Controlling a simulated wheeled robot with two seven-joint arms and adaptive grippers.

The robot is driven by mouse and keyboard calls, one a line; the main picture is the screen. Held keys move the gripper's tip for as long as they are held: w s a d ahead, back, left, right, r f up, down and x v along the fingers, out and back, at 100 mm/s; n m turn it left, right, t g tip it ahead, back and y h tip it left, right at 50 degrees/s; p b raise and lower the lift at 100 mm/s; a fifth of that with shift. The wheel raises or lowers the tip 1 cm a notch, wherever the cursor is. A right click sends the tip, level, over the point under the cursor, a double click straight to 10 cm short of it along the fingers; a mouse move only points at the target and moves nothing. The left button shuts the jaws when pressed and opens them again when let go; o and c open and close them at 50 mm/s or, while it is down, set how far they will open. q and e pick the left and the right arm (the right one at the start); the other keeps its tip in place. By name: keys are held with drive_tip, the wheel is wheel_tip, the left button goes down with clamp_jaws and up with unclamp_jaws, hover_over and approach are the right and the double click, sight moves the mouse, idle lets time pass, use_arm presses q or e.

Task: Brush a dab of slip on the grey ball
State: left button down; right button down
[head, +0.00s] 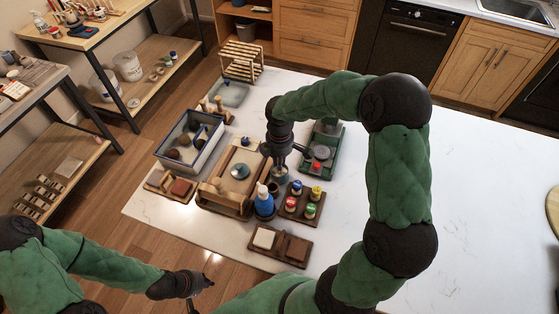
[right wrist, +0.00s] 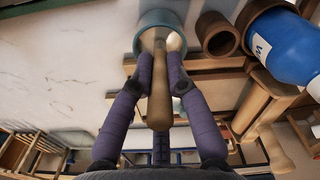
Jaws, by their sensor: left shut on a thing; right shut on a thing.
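My right gripper (right wrist: 160,85) is shut on a brown wooden brush handle (right wrist: 159,95). In the right wrist view the brush's far end is in a small teal cup (right wrist: 144,20) with pale slip (right wrist: 174,40); its bristles are hidden. In the head view this gripper (head: 281,158) is over the cup (head: 280,177). A round grey-teal thing (head: 240,171), perhaps the grey ball, sits on a wooden board (head: 238,187) left of the cup. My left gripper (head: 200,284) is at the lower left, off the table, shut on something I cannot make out.
A blue bottle (head: 264,203) and a rack of small colored jars (head: 300,202) stand close to the cup. A grey bin (head: 194,140) with several lumps is at the left. A green-based device (head: 322,150) stands right of the cup. The table's right side is clear.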

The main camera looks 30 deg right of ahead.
drive_tip(key=shift+r, duration=0.1)
wheel_tip(320, 180, up, 7)
drive_tip(key=p, duration=0.5)
drive_tip(key=shift+p, duration=0.35)
drive_tip(key=shift+d+m, duration=0.35)
drive_tip(key=shift+m, duration=0.05)
drive_tip(key=shift+s+d+r+m+p, duration=0.75)
drive_tip(key=shift+d+m+p, duration=2.8)
drive_tip(key=shift+d+m, duration=4.55)
drive_tip(key=shift+m, duration=0.6)
drive_tip(key=shift+a+f+b, duration=0.2)
drive_tip(key=shift+f+b, duration=0.3)
drive_tip(key=shift+f, duration=0.4)
drive_tip(key=shift+a+f+b, duration=0.2)
drive_tip(key=shift+f+b, duration=0.25)
drive_tip(key=shift+f, duration=0.4)
drive_tip(key=shift+a+f+b, duration=0.2)
drive_tip(key=shift+f+b, duration=0.3)
drive_tip(key=shift+f, duration=0.4)
drive_tip(key=shift+f+b, duration=0.4)
drive_tip(key=shift+f, duration=0.1)
